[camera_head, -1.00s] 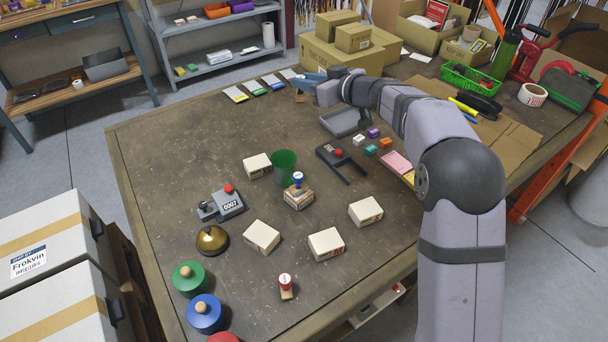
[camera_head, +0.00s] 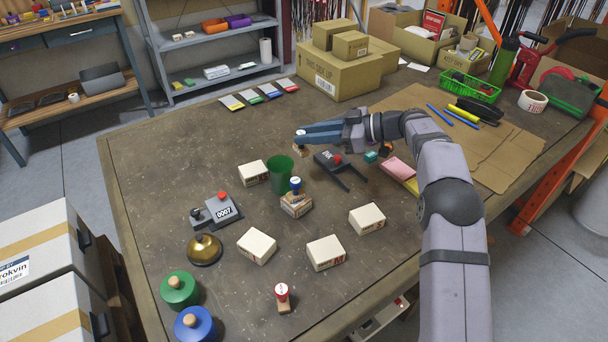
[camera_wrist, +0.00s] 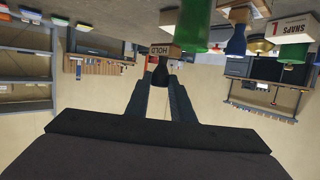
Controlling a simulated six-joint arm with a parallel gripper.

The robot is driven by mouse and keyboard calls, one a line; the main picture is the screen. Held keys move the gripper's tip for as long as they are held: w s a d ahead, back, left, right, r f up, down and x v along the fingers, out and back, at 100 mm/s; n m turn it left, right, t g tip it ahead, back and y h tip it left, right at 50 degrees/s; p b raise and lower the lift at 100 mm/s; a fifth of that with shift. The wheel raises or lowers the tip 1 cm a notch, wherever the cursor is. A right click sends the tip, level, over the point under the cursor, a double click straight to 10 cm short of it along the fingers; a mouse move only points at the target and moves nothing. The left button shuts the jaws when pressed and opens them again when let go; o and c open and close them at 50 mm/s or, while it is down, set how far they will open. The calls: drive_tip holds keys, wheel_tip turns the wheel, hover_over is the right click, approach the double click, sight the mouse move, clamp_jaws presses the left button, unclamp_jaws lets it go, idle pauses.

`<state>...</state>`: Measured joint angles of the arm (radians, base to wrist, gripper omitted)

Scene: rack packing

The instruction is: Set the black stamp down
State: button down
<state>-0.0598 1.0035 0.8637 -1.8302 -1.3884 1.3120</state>
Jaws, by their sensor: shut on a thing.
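The black stamp shows in the wrist view, where the picture is upside down; its dark handle (camera_wrist: 161,70) is between my fingertips and its wooden block (camera_wrist: 164,49), marked HOLD, points to the table. In the head view my gripper (camera_head: 301,138) is shut on this stamp (camera_head: 300,151), mostly hidden by the fingers. The stamp looks upright and low over the table (camera_head: 150,215), behind the green cup (camera_head: 281,174) and left of the grey-and-black device (camera_head: 335,160). I cannot tell whether its base touches the table.
White boxes (camera_head: 253,173), a brass bell (camera_head: 204,250) and a numbering machine (camera_head: 217,209) lie around. The table left of my gripper is bare back to the coloured pads (camera_head: 271,92).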

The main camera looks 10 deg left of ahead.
drive_tip(key=shift+f, duration=4.7)
drive_tip(key=shift+f, duration=0.2)
drive_tip(key=c, duration=1.5)
unclamp_jaws()
drive_tip(key=shift+c, duration=0.2)
drive_tip(key=shift+r, duration=0.15)
drive_tip(key=shift+d+r, duration=0.1)
drive_tip(key=shift+d, duration=0.15)
drive_tip(key=b+v, duration=0.1)
drive_tip(key=v, duration=1)
drive_tip(key=shift+d, duration=0.25)
drive_tip(key=shift+r, duration=0.1)
